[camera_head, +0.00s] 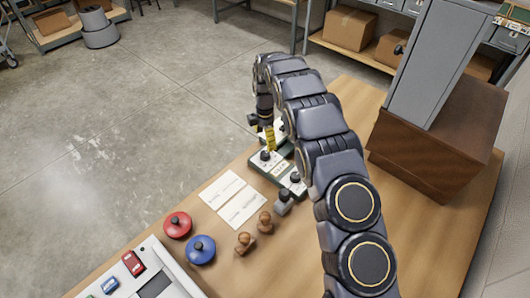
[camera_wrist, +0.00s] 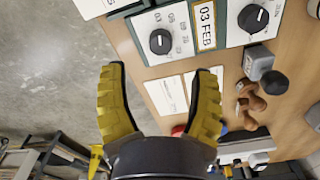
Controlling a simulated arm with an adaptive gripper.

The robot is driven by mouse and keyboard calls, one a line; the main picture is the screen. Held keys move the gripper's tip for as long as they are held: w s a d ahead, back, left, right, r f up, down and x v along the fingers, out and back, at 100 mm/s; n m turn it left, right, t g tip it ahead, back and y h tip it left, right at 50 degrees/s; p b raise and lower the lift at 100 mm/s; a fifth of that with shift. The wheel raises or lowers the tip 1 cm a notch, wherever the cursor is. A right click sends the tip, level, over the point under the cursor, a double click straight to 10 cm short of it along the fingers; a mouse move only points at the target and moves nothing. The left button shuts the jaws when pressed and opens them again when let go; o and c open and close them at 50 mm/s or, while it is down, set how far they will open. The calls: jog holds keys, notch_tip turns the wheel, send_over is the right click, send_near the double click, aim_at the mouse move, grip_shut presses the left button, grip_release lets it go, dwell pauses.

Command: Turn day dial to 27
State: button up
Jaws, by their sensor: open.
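A date device with pale panels on a dark green base (camera_head: 259,165) stands on the wooden table. In the wrist view its window (camera_wrist: 206,24) reads 03 FEB. A black dial with a white pointer line, the day dial by its ring of small numbers (camera_wrist: 160,41), is left of the window. A second black dial (camera_wrist: 253,18) is right of it, with small lettering around it. My gripper (camera_wrist: 161,68) has yellow fingers spread apart, with nothing between them. In the wrist view the day dial appears just beyond the fingertips, apart from them. In the head view my arm partly covers the device.
Two pale cards (camera_head: 232,200), a grey stamp (camera_head: 284,203), wooden stamps (camera_head: 245,243), a red round pad (camera_head: 177,224) and a blue one (camera_head: 201,250) lie nearby. A white tray (camera_head: 185,278) is at front left; a brown box (camera_head: 430,145) is at right.

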aim_at(265, 153)
notch_tip(265, 153, down, 7)
jog(key=shift+r, duration=0.1)
grip_shut()
